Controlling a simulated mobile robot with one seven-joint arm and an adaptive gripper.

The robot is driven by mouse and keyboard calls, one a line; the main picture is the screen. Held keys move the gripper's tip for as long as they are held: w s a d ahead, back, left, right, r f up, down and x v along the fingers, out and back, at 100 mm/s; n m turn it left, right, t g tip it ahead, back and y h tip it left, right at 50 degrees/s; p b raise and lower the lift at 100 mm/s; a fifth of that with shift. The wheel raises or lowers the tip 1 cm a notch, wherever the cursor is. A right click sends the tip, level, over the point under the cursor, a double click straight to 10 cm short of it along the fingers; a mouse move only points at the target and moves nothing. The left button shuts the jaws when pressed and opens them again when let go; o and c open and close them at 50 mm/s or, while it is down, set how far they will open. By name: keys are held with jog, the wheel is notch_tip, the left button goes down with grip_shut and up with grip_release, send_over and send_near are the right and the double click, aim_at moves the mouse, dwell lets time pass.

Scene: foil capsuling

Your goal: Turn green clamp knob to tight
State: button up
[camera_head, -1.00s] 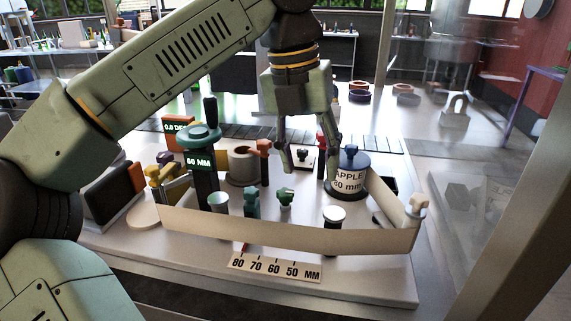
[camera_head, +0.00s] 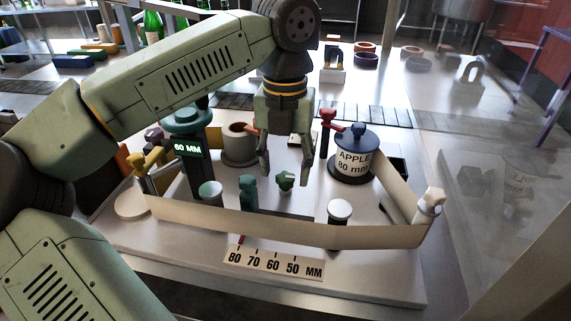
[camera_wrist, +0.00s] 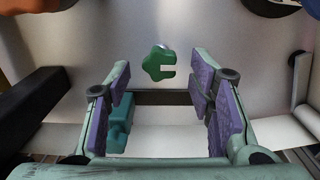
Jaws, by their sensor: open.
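The green clamp knob (camera_head: 286,180) stands on the white board behind the beige strip, near the middle. In the wrist view the green knob (camera_wrist: 158,64) is lobed with a slot on its right side, and lies ahead of the fingertips, between their lines. My gripper (camera_head: 286,166) is open and empty, with its fingers pointing down above and around the knob's position. In the wrist view my gripper (camera_wrist: 163,85) shows purple pads well apart, touching nothing. A teal block-like piece (camera_head: 248,192) stands left of the knob; it also shows near the left finger (camera_wrist: 120,125).
A beige strip (camera_head: 290,233) curves across the front, above a scale (camera_head: 275,264) marked 80 to 50 MM. A jar labelled APPLE 80 mm (camera_head: 354,162) stands right. A post with a 60 MM display (camera_head: 190,150) stands left. A white-topped jar (camera_head: 339,211) is right of the knob.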

jog(key=shift+f, duration=0.7)
jog(key=shift+c, duration=0.5)
jog(key=c, duration=1.1)
